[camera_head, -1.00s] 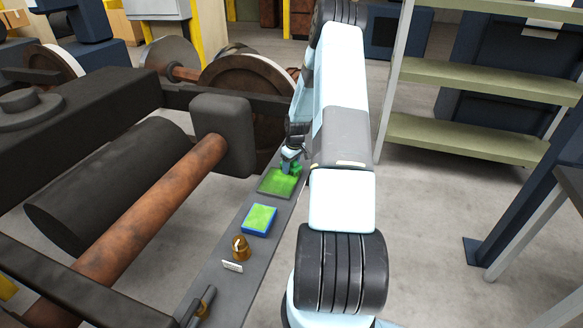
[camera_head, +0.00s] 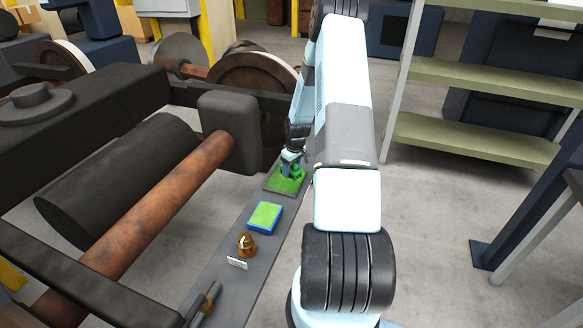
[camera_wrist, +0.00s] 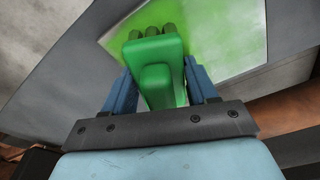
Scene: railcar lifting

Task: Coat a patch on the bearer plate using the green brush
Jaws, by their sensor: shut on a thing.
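The green brush (camera_wrist: 160,65) is held between the two blue fingers of my gripper (camera_wrist: 162,88), which is shut on its handle. In the head view, my gripper (camera_head: 291,160) is above the bearer plate (camera_head: 273,188), with the brush (camera_head: 297,172) low over its far part. A green coat covers much of the plate's face. In the wrist view, the bearer plate (camera_wrist: 252,75) shows bright green with a paler edge. The dark bristle ends lie against the green area in the picture; whether they touch it is hard to tell.
A blue tray with a green pad (camera_head: 265,217), a brass knobbed piece (camera_head: 247,245) and a white label (camera_head: 237,263) sit nearer on the grey ledge (camera_head: 224,285). The rusty axle (camera_head: 160,210) and dark frame stand left. Green shelves (camera_head: 480,145) stand right, with open floor between.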

